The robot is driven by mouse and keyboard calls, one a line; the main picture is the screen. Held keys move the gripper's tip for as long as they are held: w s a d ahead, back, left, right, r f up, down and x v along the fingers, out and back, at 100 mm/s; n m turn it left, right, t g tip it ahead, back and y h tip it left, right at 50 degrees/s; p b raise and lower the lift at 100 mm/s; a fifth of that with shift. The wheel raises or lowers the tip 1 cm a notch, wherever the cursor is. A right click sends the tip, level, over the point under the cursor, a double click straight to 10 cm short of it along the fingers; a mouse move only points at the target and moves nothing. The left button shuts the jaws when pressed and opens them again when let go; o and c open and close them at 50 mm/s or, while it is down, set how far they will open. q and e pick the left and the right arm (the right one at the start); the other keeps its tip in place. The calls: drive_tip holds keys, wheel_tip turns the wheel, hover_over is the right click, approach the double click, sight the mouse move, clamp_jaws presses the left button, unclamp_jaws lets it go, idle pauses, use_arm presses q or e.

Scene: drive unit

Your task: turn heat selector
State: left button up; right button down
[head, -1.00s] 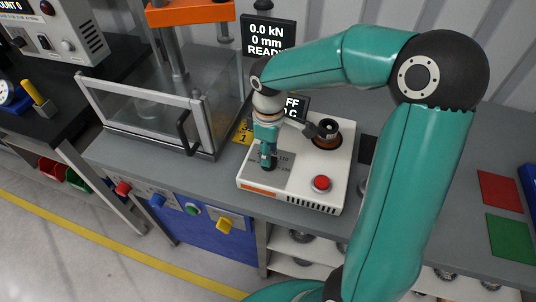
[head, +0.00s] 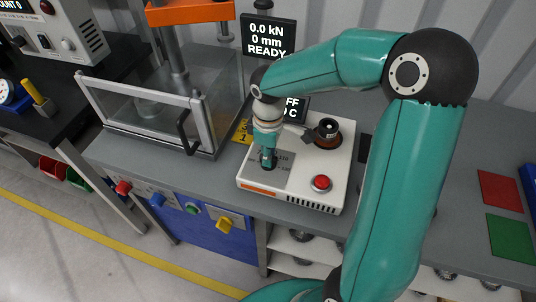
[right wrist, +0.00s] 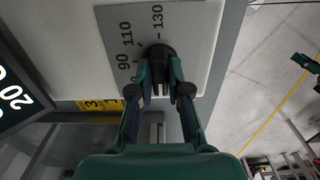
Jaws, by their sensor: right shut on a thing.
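The heat selector is a dark round knob (right wrist: 159,54) on a grey scale plate marked 90, 110 and 130 in the right wrist view. It sits on the white heater unit (head: 335,185). My right gripper (right wrist: 160,92) is shut on the knob from above. In the head view the right gripper (head: 268,164) points down at the left part of the unit, and its fingers hide most of the knob. The heater's display (head: 293,108) is partly hidden by my arm and shows "FF" and "C". My left gripper is not in view.
A red button (head: 321,183) and a dark cylindrical part with a copper-coloured base (head: 327,133) are on the unit. A press with a clear guard (head: 150,110) stands to the left. Red (head: 499,189) and green (head: 510,236) squares lie on the bench at right.

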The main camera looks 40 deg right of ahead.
drive_tip(key=shift+f+m+b, duration=0.1)
drive_tip(key=shift+m+b, duration=1.15)
drive_tip(key=shift+m, duration=0.75)
drive_tip(key=m+b, duration=0.2)
drive_tip(key=m, duration=0.2)
drive_tip(key=shift+m, duration=0.3)
drive_tip(key=c, duration=1.1)
unclamp_jaws()
drive_tip(key=shift+r, duration=0.2)
wheel_tip(320, 180, up, 12)
drive_tip(key=shift+f, duration=0.1)
